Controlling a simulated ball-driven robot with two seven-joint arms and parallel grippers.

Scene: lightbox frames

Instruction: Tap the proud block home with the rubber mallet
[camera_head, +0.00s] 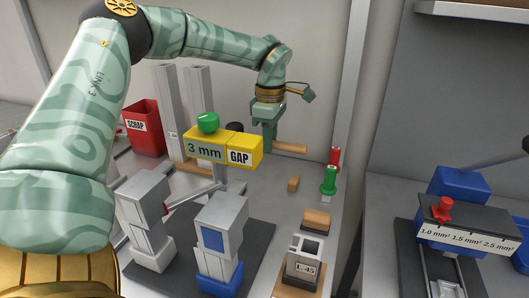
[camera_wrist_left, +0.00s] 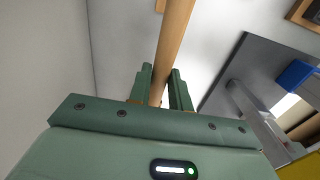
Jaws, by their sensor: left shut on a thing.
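My left gripper (camera_head: 270,146) is shut on a wooden handle (camera_head: 291,148), near the back of the bench. In the left wrist view the handle (camera_wrist_left: 174,45) runs up and away between the fingers (camera_wrist_left: 162,88). A dark rounded thing (camera_head: 235,128) shows behind the yellow gap block; I cannot tell whether it is the mallet's head. Two grey corner fixtures (camera_head: 145,205) (camera_head: 222,225) stand on a dark mat, the right one with a blue face and foot. I cannot tell which piece is the proud block. My right gripper is not in view.
A yellow "3 mm GAP" block (camera_head: 205,150) with a green knob stands before the gripper. A red scrap bin (camera_head: 145,128) and upright profiles (camera_head: 168,110) are behind. Green (camera_head: 329,180) and red bottles, a small wooden block (camera_head: 293,184) and an L-45 fixture (camera_head: 305,262) stand right.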

